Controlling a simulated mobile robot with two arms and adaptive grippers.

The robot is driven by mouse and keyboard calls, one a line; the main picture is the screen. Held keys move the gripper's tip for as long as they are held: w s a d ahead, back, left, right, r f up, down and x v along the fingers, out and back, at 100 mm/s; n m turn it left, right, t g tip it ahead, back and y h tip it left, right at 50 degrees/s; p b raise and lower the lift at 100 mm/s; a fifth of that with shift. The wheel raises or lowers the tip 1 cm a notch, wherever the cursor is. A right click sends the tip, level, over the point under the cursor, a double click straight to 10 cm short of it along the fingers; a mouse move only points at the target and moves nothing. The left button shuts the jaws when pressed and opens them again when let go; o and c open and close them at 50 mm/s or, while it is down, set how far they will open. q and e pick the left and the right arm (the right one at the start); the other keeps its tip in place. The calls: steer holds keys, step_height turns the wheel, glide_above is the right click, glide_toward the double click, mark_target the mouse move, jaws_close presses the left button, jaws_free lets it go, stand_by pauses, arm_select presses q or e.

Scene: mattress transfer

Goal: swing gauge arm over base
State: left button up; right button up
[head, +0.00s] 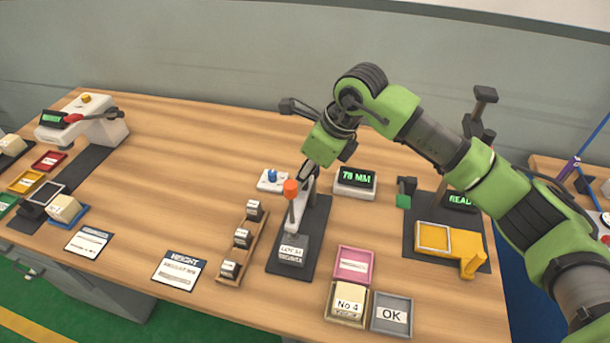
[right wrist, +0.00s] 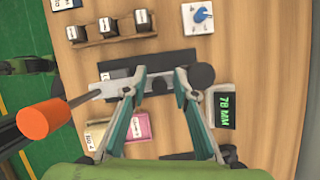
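The gauge has a dark base plate (head: 316,222) on the table, with a labelled grey block (head: 292,250) at its front. My left gripper is not in view.
A 78 MM display (head: 355,182) stands right of the gauge. A rack of small blocks (head: 241,241) is on its left. Pink (head: 353,265) and OK (head: 391,315) trays and a No 4 block (head: 347,300) lie at front right. The table's left middle is clear.

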steer(key=v, duration=1.2)
stand_by(0.4)
